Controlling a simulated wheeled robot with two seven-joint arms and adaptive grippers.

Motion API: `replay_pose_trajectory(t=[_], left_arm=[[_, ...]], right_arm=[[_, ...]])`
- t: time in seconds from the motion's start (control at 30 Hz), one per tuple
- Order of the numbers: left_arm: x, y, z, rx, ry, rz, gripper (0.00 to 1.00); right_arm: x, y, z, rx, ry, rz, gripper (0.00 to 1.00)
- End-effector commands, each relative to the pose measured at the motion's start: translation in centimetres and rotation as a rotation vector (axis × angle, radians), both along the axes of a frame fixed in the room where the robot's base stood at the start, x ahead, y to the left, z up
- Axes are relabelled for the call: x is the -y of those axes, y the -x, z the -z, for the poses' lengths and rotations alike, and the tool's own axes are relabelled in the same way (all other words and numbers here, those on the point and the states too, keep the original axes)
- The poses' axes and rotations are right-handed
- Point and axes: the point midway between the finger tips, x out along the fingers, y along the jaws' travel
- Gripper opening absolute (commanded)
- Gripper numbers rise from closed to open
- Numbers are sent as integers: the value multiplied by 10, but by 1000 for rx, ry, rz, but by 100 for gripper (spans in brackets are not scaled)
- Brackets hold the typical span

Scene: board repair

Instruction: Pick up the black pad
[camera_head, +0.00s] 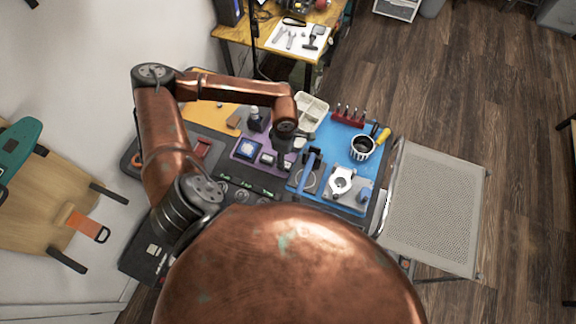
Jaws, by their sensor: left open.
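I cannot tell which dark item is the black pad; part of the mat is hidden by the gripper. My right gripper is not in view.
A blue mat (375,137) on the right holds a black-and-white cup (362,147), a red rack (348,117) and a white clamp-like part (341,181). A cream divided tray (312,111) stands behind. A dark block-shaped item (257,120) stands behind the purple mat. My copper body hides the front.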

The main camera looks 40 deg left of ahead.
Motion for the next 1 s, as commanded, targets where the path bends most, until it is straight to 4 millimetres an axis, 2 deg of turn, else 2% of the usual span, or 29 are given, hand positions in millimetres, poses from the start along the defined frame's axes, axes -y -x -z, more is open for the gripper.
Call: replay_pose_trajectory(t=[0.4,0.5,0.77,1.0], left_arm=[[-2,-3,54,-4,2,-4,51],[-2,-4,61,-5,2,-4,51],[-2,-4,63,-4,2,-4,50],[-2,-4,63,-4,2,-4,34]], right_arm=[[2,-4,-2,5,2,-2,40],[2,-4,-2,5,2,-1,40],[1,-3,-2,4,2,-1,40],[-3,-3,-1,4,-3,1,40]])
